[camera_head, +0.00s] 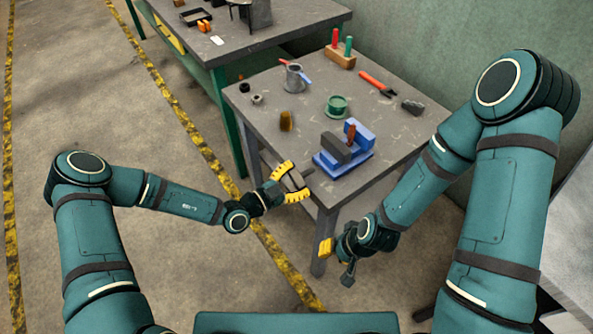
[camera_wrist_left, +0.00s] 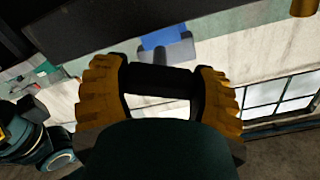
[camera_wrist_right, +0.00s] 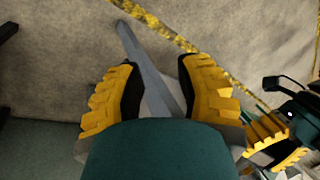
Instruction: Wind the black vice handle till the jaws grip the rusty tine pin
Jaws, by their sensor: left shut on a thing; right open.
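The blue vice (camera_head: 343,158) sits near the front edge of the grey workbench (camera_head: 395,148), with a dark grey jaw block on its near side. The rusty tine pin (camera_head: 351,131) stands upright at the jaws; I cannot tell whether they touch it. My left gripper (camera_head: 295,182) is just off the bench's front edge, shut on the black vice handle. In the left wrist view the handle (camera_wrist_left: 160,81) runs across between the yellow fingers, with blue of the vice beyond. My right gripper (camera_head: 330,258) is open and empty, lower and right, in front of the bench.
A second bench (camera_head: 260,39) is behind. Floor at left is clear.

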